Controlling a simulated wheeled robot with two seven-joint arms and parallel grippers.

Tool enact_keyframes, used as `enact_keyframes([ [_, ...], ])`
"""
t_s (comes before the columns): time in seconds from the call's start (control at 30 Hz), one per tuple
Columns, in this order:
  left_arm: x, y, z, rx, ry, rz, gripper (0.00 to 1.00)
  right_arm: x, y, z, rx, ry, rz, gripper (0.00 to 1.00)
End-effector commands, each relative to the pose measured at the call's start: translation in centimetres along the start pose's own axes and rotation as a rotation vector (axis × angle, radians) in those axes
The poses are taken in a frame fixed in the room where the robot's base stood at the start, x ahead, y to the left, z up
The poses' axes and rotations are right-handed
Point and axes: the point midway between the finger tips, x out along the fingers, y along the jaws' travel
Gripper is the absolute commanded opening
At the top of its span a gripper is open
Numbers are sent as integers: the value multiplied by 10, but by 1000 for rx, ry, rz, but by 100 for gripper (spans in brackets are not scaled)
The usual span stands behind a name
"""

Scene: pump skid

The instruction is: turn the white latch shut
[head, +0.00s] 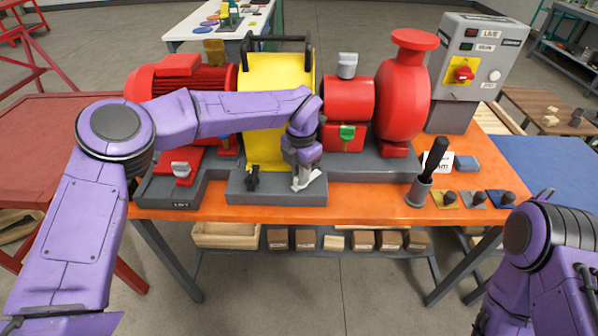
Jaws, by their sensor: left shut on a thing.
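The white latch (312,181) sits on the front face of the grey block at the foot of the yellow guard (262,80). Its lever slants up to the right. My left gripper (303,177) reaches down from above and is shut on the latch, hiding its upper part. A black latch (252,178) stands upright on the same block, to the left. Only part of my right arm shows at the lower right; its gripper is out of view.
A red motor (190,85) and red pump (402,95) flank the guard on the orange table (370,205). A grey control box (475,65) stands at the right rear. A black-handled tool in a grey holder (420,190) and several knobbed plates stand at the front right.

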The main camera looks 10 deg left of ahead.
Motion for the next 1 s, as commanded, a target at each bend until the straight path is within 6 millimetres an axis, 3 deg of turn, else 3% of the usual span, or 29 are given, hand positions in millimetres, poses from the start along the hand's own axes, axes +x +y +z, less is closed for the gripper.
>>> enact_keyframes([
  [0.03,-1,0,1,1,-4,0,0,0,0,0,0,0,0,43],
  [0.07,-1,0,0,0,-4,0,27,0,0,0,0,0,0,43],
  [0.1,-1,1,0,0,-3,0,40,0,0,0,0,0,0,43],
  [0.13,-1,1,0,0,-3,0,43,0,0,0,0,0,0,43],
  [0.47,-5,1,0,-1,-3,1,43,2,0,1,0,0,0,43],
  [0.57,-21,1,0,-1,-5,2,43,6,-1,3,0,0,0,43],
  [0.8,-79,1,1,-1,-6,2,43,15,-1,6,0,0,0,43],
  [1.0,-104,0,0,1,-3,1,43,16,-2,7,0,0,0,43],
])
